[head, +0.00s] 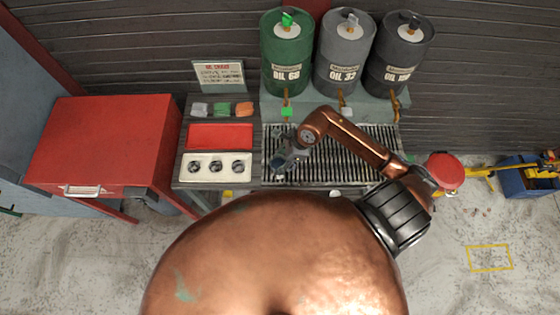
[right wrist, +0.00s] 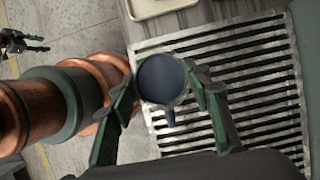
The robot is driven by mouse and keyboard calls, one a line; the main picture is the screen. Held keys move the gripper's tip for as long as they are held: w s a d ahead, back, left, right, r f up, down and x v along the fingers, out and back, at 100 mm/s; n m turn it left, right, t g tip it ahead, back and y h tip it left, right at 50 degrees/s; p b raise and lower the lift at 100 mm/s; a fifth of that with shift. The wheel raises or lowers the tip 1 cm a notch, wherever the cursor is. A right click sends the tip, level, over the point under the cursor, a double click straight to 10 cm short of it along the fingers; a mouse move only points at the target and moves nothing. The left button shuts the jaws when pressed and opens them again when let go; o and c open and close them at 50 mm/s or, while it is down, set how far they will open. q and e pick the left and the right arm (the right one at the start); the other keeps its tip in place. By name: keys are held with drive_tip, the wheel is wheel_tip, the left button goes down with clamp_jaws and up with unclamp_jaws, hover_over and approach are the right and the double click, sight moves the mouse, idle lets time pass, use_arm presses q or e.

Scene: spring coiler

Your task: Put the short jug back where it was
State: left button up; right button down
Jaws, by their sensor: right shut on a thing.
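The short jug (right wrist: 162,80) is a dark blue-grey round vessel, seen from above in the right wrist view with its handle or spout toward the bottom. My right gripper (right wrist: 165,88) is shut on it, one finger on each side. In the head view my right gripper (head: 284,160) is over the left part of the slatted drip grate (head: 350,178), and the jug is mostly hidden there. I cannot tell whether the jug touches the grate. A dark gripper, likely my left one (right wrist: 24,42), shows small at the upper left of the right wrist view, away from the jug.
Three oil drums, green (head: 286,70), grey (head: 343,72) and black (head: 398,72), with taps stand behind the grate. Left of it are a white tray with three round holes (head: 217,179), a red panel (head: 220,136) and colored cloths (head: 222,109). A red cabinet (head: 100,140) stands further left.

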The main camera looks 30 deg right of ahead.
drive_tip(key=shift+f, duration=0.1)
drive_tip(key=c, duration=1)
unclamp_jaws()
drive_tip(key=shift+c, duration=0.2)
drive_tip(key=shift+d+r, duration=0.15)
drive_tip(key=shift+r, duration=0.25)
drive_tip(key=b+v, duration=0.1)
drive_tip(key=v, duration=1)
drive_tip(key=shift+r+b, duration=0.25)
drive_tip(key=shift+b, duration=0.05)
drive_tip(key=shift+s+f, duration=0.1)
